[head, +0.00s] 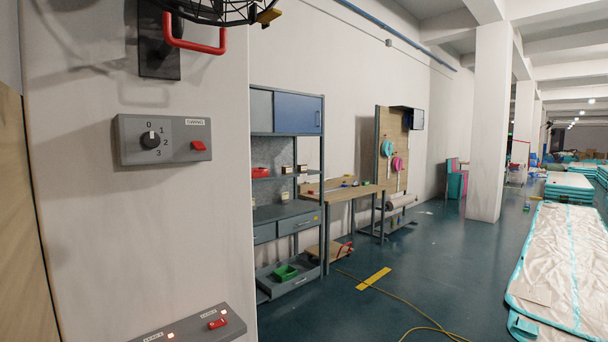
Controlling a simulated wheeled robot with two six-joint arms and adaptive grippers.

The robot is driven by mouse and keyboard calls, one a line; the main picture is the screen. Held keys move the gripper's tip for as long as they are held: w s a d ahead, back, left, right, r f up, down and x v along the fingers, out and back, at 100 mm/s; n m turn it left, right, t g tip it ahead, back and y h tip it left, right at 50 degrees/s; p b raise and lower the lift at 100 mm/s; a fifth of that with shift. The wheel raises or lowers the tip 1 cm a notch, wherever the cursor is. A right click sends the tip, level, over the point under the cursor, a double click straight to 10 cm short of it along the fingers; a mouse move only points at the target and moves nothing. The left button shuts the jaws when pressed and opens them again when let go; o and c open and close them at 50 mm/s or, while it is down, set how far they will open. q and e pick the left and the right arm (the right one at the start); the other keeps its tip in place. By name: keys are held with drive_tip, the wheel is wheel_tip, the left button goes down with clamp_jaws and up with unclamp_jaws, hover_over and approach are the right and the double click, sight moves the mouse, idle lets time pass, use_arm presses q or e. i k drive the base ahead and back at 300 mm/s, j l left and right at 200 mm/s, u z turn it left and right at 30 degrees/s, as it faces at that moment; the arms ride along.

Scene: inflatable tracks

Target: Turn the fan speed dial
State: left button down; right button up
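The fan speed dial (150,140) is a round black knob on a grey control box (181,153) fixed to the white pillar at the left. The numbers 0, 1, 2 and 3 are printed around it. Its white mark points up, near the 0. A red switch (198,146) under a "SWING" label sits on the same box, right of the dial. Part of a black wire fan cage (222,14) with a red handle (196,47) shows above the box. Neither of my grippers is in view.
A second grey box (196,325) with red switches and small lights is low on the pillar. A wooden panel (22,230) stands at the far left. Shelves (290,225), a workbench (350,192) and a yellow cable (420,318) lie beyond. The space before the dial looks clear.

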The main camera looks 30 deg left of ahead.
sight(149, 139)
drive_tip(key=u, duration=1.65)
